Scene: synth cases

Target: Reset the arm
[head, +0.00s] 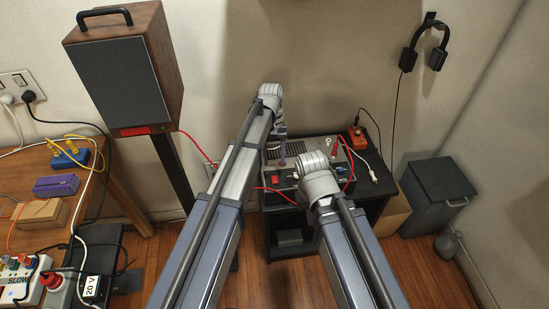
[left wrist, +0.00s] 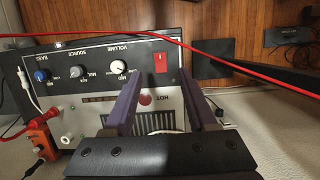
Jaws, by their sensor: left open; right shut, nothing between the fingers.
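My left arm (head: 225,190) reaches forward to the amplifier (head: 272,174) on a black stand. My left gripper (left wrist: 160,76) is open in the left wrist view, its two purple fingers spread above the amplifier with nothing between them. My right arm (head: 350,240) also reaches forward, ending at a grey wrist over the amplifier's front right. The right gripper is hidden behind that wrist.
The amplifier has knobs (left wrist: 118,67), a red switch (left wrist: 160,62) and a red cable (left wrist: 205,56) crossing near it. A brown speaker (head: 120,75) stands left, beside a cluttered wooden table (head: 125,195). A dark bin (head: 437,195) stands right. Headphones (head: 438,58) hang above.

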